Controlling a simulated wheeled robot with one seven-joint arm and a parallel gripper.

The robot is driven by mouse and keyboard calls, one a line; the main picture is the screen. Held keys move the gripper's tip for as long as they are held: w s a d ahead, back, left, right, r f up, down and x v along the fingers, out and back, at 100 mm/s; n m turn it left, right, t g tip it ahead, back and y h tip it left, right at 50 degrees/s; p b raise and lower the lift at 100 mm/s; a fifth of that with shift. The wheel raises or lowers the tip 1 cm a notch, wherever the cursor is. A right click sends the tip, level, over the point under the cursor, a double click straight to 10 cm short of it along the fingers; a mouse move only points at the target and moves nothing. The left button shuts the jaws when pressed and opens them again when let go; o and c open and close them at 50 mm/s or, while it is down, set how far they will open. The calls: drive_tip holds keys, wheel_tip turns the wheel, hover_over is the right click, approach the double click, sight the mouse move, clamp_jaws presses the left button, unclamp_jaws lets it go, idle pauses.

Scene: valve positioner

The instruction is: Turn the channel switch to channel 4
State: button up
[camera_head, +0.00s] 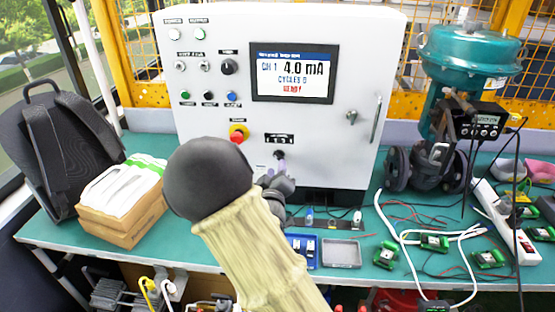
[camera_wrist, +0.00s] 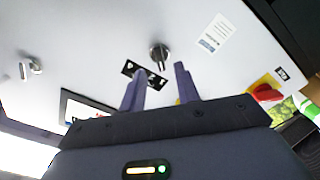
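The channel switch (camera_head: 279,155) is a small dark knob low on the front of the white control box, under a black label. In the wrist view the switch (camera_wrist: 158,54) stands out from the white panel beside the black label (camera_wrist: 143,73). My gripper (camera_head: 281,170) is close in front of the switch, and my arm hides part of the area below it. In the wrist view my gripper (camera_wrist: 160,80) has its two fingers apart with nothing between them. The switch lies just beyond the fingertips, apart from them. The display (camera_head: 292,73) reads CH 1, 4.0 mA, CYCLES 0.
A red emergency stop (camera_head: 238,132) is left of the switch, and a door handle (camera_head: 375,120) is to the right. Blue and grey trays (camera_head: 341,253) sit below on the green bench. A teal valve (camera_head: 467,60) stands right; cardboard boxes (camera_head: 124,205) lie left.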

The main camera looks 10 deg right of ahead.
sight(278, 159)
drive_tip(key=x, duration=0.5)
drive_tip(key=shift+c, duration=0.4)
drive_tip(key=c, duration=0.6)
drive_tip(key=shift+f+m, duration=0.1)
drive_tip(key=shift+m, duration=0.3)
drive_tip(key=m+b, duration=1.7)
drive_tip(key=b, duration=0.1)
drive_tip(key=shift+b, duration=0.35)
